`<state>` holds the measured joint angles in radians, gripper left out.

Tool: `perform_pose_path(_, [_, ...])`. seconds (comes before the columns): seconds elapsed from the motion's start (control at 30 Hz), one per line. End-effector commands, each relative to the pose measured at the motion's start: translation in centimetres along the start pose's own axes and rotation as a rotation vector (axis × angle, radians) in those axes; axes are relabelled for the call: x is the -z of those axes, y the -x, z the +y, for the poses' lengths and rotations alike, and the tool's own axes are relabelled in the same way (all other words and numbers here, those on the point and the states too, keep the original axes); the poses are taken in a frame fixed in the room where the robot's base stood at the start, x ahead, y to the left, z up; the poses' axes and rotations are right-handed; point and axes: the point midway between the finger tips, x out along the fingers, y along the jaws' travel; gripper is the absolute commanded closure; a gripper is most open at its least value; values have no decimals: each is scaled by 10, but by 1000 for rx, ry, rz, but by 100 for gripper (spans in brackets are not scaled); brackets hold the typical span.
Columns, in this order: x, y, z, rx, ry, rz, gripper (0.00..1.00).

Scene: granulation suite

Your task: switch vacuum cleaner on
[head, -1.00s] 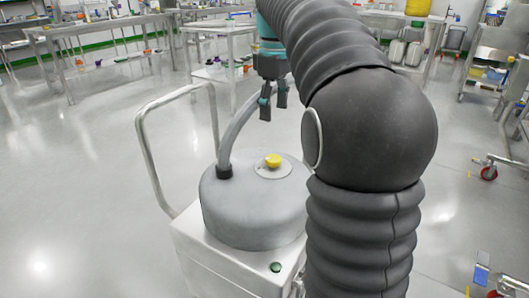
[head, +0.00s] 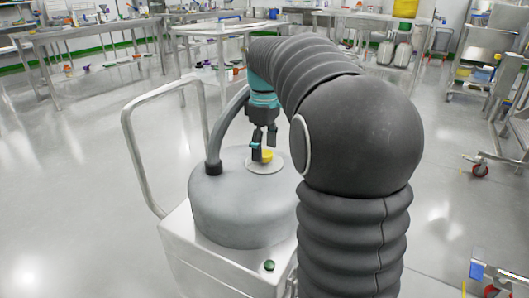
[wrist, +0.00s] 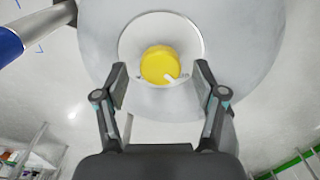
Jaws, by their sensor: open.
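The vacuum cleaner (head: 240,208) is a grey domed drum on a pale square base, with a hose and a tube handle. A yellow knob (head: 267,156) sits on a light round plate on top of the drum. In the wrist view the yellow knob (wrist: 160,64) lies between and just beyond my fingertips, with a small white mark at its lower right. My gripper (head: 263,151) points down over the knob and is open, and it also shows in the wrist view (wrist: 160,78). It appears apart from the knob on both sides. The head view partly hides the knob behind a finger.
A green button (head: 269,265) is on the base's front corner. The hose (head: 222,130) rises beside my gripper, and the tube handle (head: 135,150) stands at left. Steel tables (head: 90,50) stand at the back. The floor at left is clear.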

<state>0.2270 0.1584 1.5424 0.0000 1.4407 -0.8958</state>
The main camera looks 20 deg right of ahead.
Motion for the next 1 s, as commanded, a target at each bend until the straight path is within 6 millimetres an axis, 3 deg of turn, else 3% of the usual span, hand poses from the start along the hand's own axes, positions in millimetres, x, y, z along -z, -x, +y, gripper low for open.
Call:
perform_pose_path(0.4, [0,-8,0,0,0,0,30])
perform_pose_path(0.67, [0,-8,0,0,0,0,90])
perform_pose_path(1.0, [0,-7,0,0,-42,0,90])
